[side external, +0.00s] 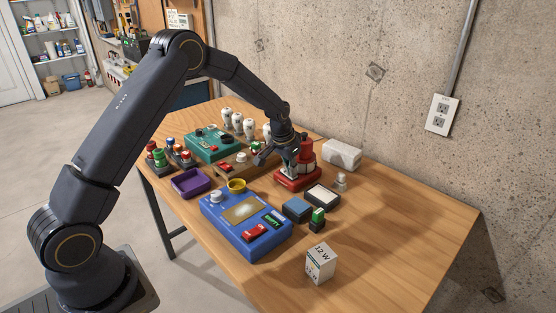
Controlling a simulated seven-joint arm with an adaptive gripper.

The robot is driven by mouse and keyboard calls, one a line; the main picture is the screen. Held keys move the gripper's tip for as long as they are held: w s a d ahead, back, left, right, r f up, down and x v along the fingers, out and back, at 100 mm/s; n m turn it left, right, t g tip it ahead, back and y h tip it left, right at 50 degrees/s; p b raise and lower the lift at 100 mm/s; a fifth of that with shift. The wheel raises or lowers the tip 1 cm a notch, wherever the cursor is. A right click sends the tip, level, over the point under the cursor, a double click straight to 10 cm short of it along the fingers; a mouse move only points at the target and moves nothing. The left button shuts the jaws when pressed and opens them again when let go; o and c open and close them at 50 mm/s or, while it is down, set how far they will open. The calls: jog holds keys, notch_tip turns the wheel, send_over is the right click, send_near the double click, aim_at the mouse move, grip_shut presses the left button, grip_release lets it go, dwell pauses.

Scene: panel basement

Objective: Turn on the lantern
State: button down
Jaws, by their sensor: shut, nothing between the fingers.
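A red object, apparently the lantern (307,150), stands on a red base (297,183) near the back of the wooden table. It has an upright red body, and its left side is partly hidden by my gripper. My gripper (290,172) points down at the left front of the red body, just above the base, with its fingers together and empty. I cannot tell whether the fingertips touch it. No switch on it can be made out, and I cannot tell whether it is lit.
A blue panel box (210,222) with a red switch sits in front. The table's right side is clear.

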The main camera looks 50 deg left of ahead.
jog(key=shift+a, duration=0.1)
jog(key=shift+a+r, duration=0.3)
jog(key=shift+a, duration=0.35)
jog(key=shift+r, duration=0.1)
jog(key=shift+r, duration=0.3)
jog(key=d+v, duration=0.2)
jog(key=v, duration=1.1)
jog(key=shift+w+d, duration=0.25)
jog(key=shift+w, duration=0.1)
